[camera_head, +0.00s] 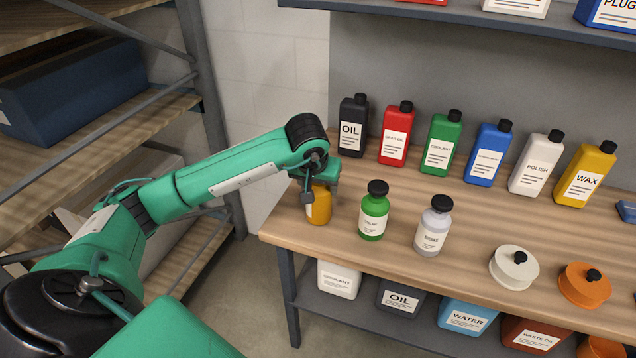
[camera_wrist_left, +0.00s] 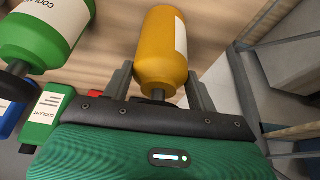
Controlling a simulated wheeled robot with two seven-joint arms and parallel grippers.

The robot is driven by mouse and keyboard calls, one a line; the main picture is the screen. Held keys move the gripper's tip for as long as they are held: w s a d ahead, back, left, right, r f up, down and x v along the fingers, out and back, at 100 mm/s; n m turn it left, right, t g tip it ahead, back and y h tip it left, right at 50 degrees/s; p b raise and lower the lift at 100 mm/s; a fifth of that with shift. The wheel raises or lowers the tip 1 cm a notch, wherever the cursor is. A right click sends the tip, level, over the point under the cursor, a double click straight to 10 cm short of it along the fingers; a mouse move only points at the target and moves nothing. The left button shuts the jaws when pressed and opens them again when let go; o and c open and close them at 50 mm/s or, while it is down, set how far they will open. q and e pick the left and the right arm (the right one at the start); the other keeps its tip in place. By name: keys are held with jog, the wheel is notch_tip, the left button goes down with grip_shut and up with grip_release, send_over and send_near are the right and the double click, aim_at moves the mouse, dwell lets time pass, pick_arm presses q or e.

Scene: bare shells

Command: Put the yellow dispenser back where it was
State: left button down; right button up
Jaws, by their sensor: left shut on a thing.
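The yellow dispenser (camera_head: 319,206) is a small orange-yellow bottle with a white label, at the left end of the wooden workbench (camera_head: 400,222). My left gripper (camera_head: 316,180) is above it and shut on its top. In the left wrist view the dispenser (camera_wrist_left: 162,48) sits between the two fingers of the gripper (camera_wrist_left: 158,88), and its top is hidden there. It looks upright and on or just above the bench top; I cannot tell which. My right gripper is not in view.
A green dispenser (camera_head: 373,215) and a clear one (camera_head: 433,230) stand in a row to the right. Behind them stand several jugs, the black OIL jug (camera_head: 352,128) nearest. A white round can (camera_head: 514,268) and an orange one (camera_head: 584,286) are further right. A shelf rack (camera_head: 205,90) stands left.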

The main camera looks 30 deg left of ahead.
pick_arm(q)
jog(key=shift+f, duration=0.15)
jog(key=shift+c, duration=2.2)
grip_release()
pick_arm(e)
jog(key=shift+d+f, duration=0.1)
pick_arm(q)
jog(key=shift+r, duration=0.25)
jog(key=shift+s+r, duration=0.15)
jog(key=shift+r, duration=0.2)
jog(key=b+v, duration=0.1)
jog(key=v, duration=1)
jog(key=shift+b, duration=0.4)
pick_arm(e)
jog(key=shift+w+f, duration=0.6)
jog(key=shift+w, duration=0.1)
pick_arm(q)
jog(key=shift+s, duration=0.1)
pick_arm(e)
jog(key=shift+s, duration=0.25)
